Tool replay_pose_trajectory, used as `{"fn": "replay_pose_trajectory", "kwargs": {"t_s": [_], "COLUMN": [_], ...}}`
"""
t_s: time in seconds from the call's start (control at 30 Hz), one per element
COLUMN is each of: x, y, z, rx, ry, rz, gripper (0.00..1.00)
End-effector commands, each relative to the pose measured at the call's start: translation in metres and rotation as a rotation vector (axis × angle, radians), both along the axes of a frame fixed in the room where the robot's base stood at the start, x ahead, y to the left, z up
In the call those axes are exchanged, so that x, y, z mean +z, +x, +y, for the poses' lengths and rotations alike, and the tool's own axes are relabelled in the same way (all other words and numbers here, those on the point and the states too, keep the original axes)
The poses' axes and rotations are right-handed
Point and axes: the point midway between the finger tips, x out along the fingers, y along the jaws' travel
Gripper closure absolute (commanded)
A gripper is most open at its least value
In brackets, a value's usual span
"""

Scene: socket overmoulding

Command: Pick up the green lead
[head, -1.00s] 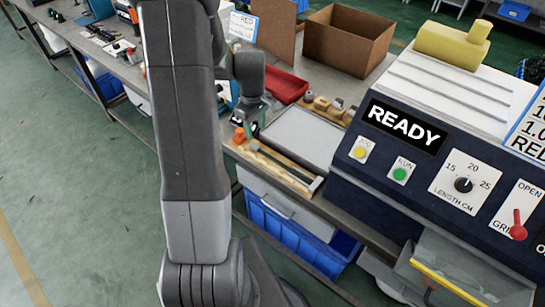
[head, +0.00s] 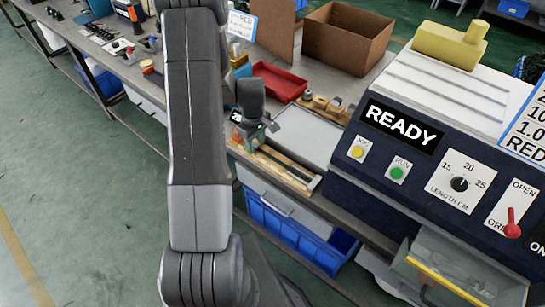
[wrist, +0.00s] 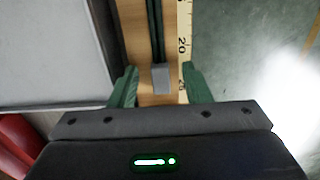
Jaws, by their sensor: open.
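A wooden measuring board (head: 288,178) lies along the front edge of the bench; it also shows in the wrist view (wrist: 138,40). In the wrist view, a thin dark green strip, which looks like the lead (wrist: 159,30), runs lengthwise along the board. At its near end is a small grey block (wrist: 160,78). My gripper (wrist: 160,84) is open, with one green finger on each side of the block and clear space between. In the head view my gripper (head: 254,138) is over the board's left end. I cannot tell its height above the board.
A grey flat tray (head: 306,133) lies beside the board. Behind are a red tray (head: 280,82) and a cardboard box (head: 347,40). The machine reading READY (head: 404,125) stands to the right. A blue bin (head: 285,228) is below the bench.

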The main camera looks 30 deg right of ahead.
Motion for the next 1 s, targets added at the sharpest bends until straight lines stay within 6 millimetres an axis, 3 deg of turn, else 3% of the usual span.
{"fn": "replay_pose_trajectory", "kwargs": {"t_s": [0.1,0.3,0.67,1.0], "x": [0.0,0.0,0.004,0.057], "y": [0.0,0.0,0.0,0.001], "z": [0.0,0.0,0.0,-0.001], "rx": [0.0,0.0,0.0,0.0], "ry": [0.0,0.0,0.0,-0.003], "rz": [0.0,0.0,0.0,-0.004], "gripper": [0.6,1.0,1.0,1.0]}}
